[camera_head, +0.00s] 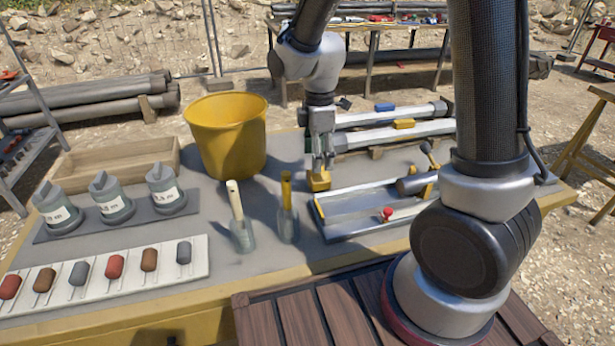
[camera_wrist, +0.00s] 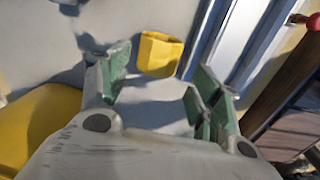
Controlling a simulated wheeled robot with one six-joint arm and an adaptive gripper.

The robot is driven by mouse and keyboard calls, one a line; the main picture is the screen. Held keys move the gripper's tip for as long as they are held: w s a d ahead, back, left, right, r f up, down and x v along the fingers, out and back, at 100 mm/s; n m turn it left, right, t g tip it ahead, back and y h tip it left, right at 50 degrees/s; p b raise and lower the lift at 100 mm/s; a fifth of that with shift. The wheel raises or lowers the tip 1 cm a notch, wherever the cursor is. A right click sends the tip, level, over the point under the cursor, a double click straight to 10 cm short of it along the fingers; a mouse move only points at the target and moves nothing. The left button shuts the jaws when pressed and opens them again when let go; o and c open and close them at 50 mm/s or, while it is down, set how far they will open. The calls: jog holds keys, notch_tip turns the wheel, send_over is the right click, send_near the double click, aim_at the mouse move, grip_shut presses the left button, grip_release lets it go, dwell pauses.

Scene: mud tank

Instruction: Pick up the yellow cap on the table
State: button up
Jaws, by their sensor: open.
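The yellow cap (camera_head: 319,181) is a small blocky piece on the grey table top (camera_head: 280,262), just left of the shallow tray (camera_head: 335,222). My gripper (camera_head: 319,162) hangs above it, pointing down. In the wrist view the cap (camera_wrist: 159,54) lies ahead of and between the two green-padded fingers of my gripper (camera_wrist: 155,85). The fingers are spread apart and hold nothing. Whether a fingertip touches the cap cannot be told.
A large yellow bucket (camera_head: 226,140) stands close on the left. Pipes with a blue and a yellow piece (camera_head: 403,124) lie behind. The tray holds a red-knobbed rod and a dark cylinder.

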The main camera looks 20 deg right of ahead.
aim_at(319, 177)
jog(key=shift+f+n, duration=0.3)
notch_tip(319, 177, down, 7)
jog(key=shift+w+d+f, duration=0.1)
jog(key=shift+d+f, duration=0.05)
jog(key=c, duration=0.8)
